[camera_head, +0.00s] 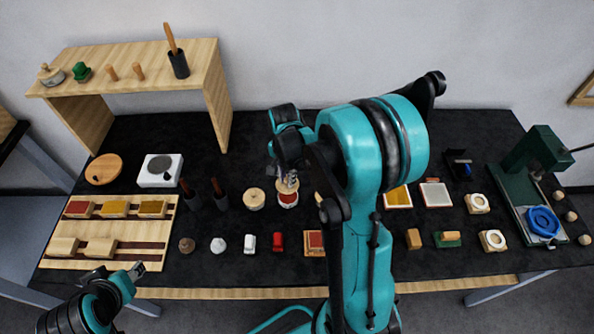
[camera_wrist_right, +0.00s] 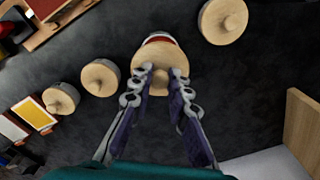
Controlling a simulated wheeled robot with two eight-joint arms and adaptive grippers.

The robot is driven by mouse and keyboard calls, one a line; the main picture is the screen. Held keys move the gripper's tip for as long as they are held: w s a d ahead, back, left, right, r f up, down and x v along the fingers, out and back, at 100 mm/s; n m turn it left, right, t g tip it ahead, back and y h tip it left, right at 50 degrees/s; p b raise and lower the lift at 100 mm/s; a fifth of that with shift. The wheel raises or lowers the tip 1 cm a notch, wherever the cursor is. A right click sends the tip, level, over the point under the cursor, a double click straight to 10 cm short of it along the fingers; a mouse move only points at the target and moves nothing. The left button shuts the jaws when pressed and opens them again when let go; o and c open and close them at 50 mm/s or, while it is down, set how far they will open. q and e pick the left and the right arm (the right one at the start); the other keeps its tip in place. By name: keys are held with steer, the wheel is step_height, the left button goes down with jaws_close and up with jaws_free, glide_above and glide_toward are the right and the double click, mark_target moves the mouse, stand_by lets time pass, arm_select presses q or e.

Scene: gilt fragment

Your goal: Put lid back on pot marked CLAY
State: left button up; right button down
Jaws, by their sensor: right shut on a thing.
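My right gripper (camera_head: 288,184) is shut on a round wooden lid with a knob. The lid (camera_wrist_right: 160,62) shows between the fingertips (camera_wrist_right: 160,78) in the right wrist view. An open pot (camera_head: 288,201) with red contents is right under the gripper. In the wrist view the pot (camera_wrist_right: 158,37) shows just past the lid's far edge, mostly covered by it. I cannot tell whether lid and pot touch. No CLAY marking is readable. My left gripper (camera_head: 132,271) is at the lower left, away from the pots; its jaws are unclear.
A pot with a wooden lid (camera_head: 254,199) stands just left of the open pot. Two more lidded pots (camera_wrist_right: 100,77) (camera_wrist_right: 60,98) show in the wrist view. A wooden shelf (camera_head: 215,95) stands at the back left.

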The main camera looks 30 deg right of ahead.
steer(key=shift+f+b, duration=2.35)
steer(key=shift+f, duration=0.8)
steer(key=shift+f+b, duration=0.15)
steer(key=shift+b, duration=0.4)
steer(key=c, duration=0.9)
jaws_free()
steer(key=shift+r+p, duration=2.6)
steer(key=shift+r, duration=0.95)
jaws_close()
